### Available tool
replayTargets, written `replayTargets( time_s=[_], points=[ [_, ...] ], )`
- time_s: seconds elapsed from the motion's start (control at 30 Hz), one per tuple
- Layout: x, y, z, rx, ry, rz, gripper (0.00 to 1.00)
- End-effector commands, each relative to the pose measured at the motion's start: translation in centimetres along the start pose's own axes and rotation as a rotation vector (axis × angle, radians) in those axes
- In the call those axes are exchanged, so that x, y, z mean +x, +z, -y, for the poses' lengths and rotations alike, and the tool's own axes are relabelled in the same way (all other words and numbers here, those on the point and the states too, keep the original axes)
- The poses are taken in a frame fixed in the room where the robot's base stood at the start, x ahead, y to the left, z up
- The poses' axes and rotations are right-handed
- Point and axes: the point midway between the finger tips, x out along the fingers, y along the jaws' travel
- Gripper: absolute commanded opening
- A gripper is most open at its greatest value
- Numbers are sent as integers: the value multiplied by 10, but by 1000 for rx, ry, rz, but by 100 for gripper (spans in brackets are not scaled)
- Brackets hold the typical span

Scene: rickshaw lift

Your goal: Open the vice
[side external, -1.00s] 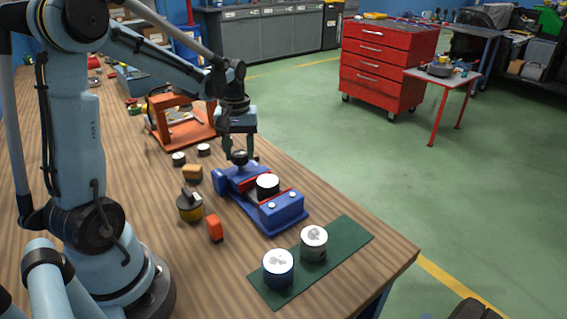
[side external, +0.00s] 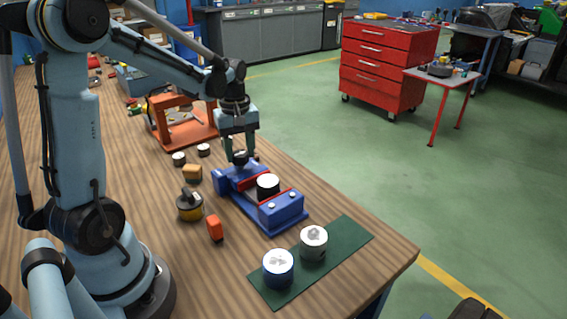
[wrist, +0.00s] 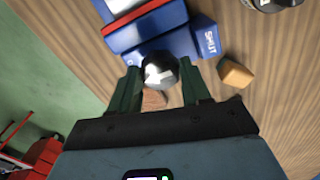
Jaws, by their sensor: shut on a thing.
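The blue vice (side external: 283,208) stands on the wooden bench, with red jaw faces. A black cylinder with a white top (side external: 268,188) sits between the jaws; I cannot tell if both touch it. The vice's dark round knob (side external: 240,158) is at its far end. My gripper (side external: 240,156) points down over that end, with its green fingers on either side of the knob. In the wrist view my gripper (wrist: 163,82) is shut on the knob (wrist: 160,70), one finger on each side. The word "SHUT" shows on the blue vice body (wrist: 205,36) to the knob's right.
A green mat (side external: 350,238) with two white-topped cans (side external: 278,268) lies near the bench's front edge. An orange block (side external: 215,228), a yellow-black object (side external: 190,205) and a tan block (side external: 192,173) stand left of the vice. An orange frame (side external: 180,125) stands behind.

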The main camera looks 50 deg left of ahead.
Motion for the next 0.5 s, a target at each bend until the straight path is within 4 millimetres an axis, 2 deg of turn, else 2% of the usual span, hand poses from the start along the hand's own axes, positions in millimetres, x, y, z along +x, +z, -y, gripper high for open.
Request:
replayTargets(
  time_s=[0.17, 0.2, 0.33, 0.5],
  points=[
    [0, 0, 0, -4, 1, 1, 17],
    [0, 0, 0, -4, 1, 1, 53],
    [0, 0, 0, -2, 1, 1, 73],
    [0, 0, 0, -1, 1, 0, 73]
  ],
)
